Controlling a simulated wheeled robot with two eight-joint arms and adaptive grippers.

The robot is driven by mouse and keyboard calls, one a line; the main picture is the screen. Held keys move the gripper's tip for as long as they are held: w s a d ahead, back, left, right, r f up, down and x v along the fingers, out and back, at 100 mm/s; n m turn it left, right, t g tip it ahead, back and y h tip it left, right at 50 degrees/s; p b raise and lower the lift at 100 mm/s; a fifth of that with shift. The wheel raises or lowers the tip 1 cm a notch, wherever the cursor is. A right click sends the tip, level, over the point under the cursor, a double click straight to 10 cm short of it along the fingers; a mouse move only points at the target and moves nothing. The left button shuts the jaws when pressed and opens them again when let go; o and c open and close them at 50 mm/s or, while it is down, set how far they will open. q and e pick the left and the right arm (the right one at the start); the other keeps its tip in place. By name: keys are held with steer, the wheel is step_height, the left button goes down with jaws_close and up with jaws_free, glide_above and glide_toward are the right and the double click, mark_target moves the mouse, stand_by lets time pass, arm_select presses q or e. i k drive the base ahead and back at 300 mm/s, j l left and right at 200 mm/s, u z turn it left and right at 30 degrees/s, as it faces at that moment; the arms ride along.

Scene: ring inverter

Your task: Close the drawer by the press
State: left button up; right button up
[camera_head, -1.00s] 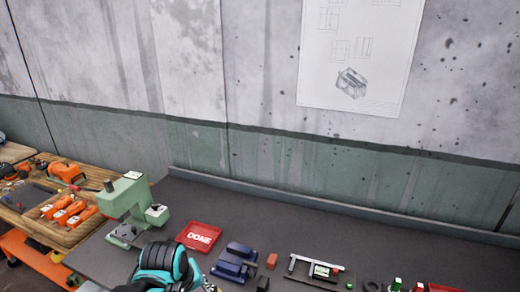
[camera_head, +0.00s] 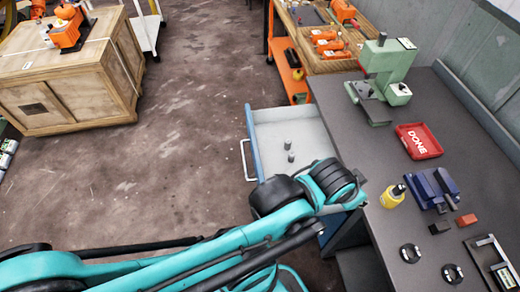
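The drawer (camera_head: 312,132) stands pulled out from the dark workbench, to the left of the green press (camera_head: 388,62) and lower than the bench top. It has blue side walls, a pale inside with a few small grey pegs, and a white bar handle (camera_head: 244,160) on its left front. A teal and black arm of mine crosses in front of the drawer's near part and hides it. Neither gripper's fingers can be made out in this view.
On the bench are a red DONE tray (camera_head: 418,141), a yellow bottle (camera_head: 392,197), a blue fixture (camera_head: 433,188) and black rings. A wooden crate (camera_head: 70,85) stands at the far left. The floor (camera_head: 180,130) between crate and drawer is clear.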

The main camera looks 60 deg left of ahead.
mark_target(268, 129)
steer(key=k+j+u, duration=0.1)
steer(key=u, duration=0.25)
steer(key=j+u, duration=0.2)
steer(key=u, duration=0.15)
steer(key=k+j+u, duration=0.1)
steer(key=u, duration=0.2)
steer(key=j+u, duration=0.1)
steer(key=u, duration=0.75)
steer(key=i+j+z, duration=0.15)
steer(key=j+z, duration=0.55)
steer(key=j, duration=0.2)
steer(key=i+j, duration=0.05)
